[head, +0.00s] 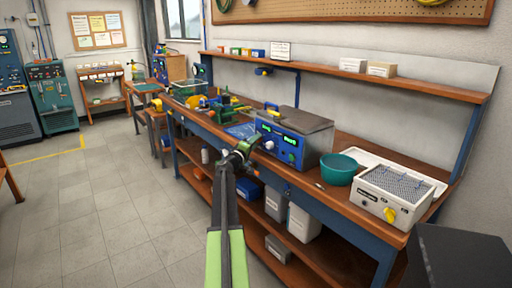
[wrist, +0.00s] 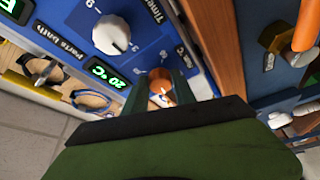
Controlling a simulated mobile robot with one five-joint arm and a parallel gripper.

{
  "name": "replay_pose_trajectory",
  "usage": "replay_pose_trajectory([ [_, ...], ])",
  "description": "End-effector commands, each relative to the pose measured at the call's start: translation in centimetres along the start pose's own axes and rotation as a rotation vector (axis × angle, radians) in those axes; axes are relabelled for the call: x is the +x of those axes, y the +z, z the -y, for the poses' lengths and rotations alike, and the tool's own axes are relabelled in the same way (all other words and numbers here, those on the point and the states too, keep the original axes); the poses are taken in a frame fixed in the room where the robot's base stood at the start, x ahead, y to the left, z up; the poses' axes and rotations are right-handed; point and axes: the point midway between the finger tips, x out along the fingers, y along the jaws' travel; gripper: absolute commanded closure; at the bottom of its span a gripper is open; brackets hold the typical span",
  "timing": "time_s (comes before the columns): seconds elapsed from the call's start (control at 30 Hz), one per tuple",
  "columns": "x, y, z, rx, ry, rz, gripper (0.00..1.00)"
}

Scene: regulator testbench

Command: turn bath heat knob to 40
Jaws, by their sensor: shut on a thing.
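The parts bath (head: 300,138) is a box with a grey lid and a blue front panel on the bench. In the wrist view its panel (wrist: 150,50) appears upside down, with a green display (wrist: 108,73) reading 20 °C. My gripper (wrist: 160,90) is at the panel beside that display, with its jaws shut on the heat knob (wrist: 162,98). The knob is mostly hidden between the fingers, so its pointer cannot be read. A white timer knob (wrist: 111,35) is free above it in the wrist view. In the head view my gripper (head: 243,150) is in front of the panel's left part.
A teal bowl (head: 337,168) and a white box with a mesh top and yellow knob (head: 390,192) stand to the right on the bench. Tools and a green-rimmed bin (head: 190,88) lie to the left. The floor (head: 100,200) at left is clear.

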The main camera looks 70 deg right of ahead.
Motion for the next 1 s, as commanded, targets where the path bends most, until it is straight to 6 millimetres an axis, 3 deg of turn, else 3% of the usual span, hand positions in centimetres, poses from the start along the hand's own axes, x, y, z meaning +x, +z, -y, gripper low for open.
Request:
replay_pose_trajectory([
  [0.5, 0.06, 0.03, 0.49, 0.399, 0.166, 0.003, 1.0],
  [1.0, 0.11, -0.02, 0.34, 0.546, 0.229, 0.002, 1.0],
])
